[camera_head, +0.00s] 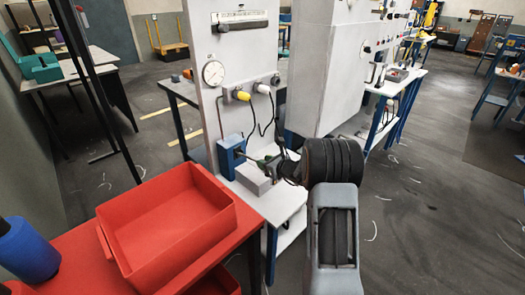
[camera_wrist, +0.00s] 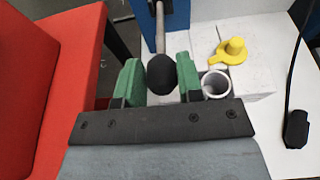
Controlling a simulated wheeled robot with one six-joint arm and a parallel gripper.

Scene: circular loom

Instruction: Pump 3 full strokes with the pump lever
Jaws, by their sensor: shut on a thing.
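The pump lever is a grey rod with a round black knob (camera_wrist: 162,75); the rod runs from a blue pump body (camera_wrist: 173,14) at the top of the wrist view. My gripper (camera_wrist: 159,80) has its two green fingers on either side of the knob and is shut on it. In the head view the blue pump body (camera_head: 229,157) stands at the foot of a white panel (camera_head: 231,56). My gripper (camera_head: 268,163) reaches the lever's end there, and my dark wrist hides part of the view around it.
A red tray (camera_head: 168,215) stands on a red table at the left. A light grey block (camera_head: 255,180) lies right below my gripper. A yellow part (camera_wrist: 232,50) and a white ring (camera_wrist: 215,85) sit beside the right finger. A gauge (camera_head: 213,72) and cables are on the panel.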

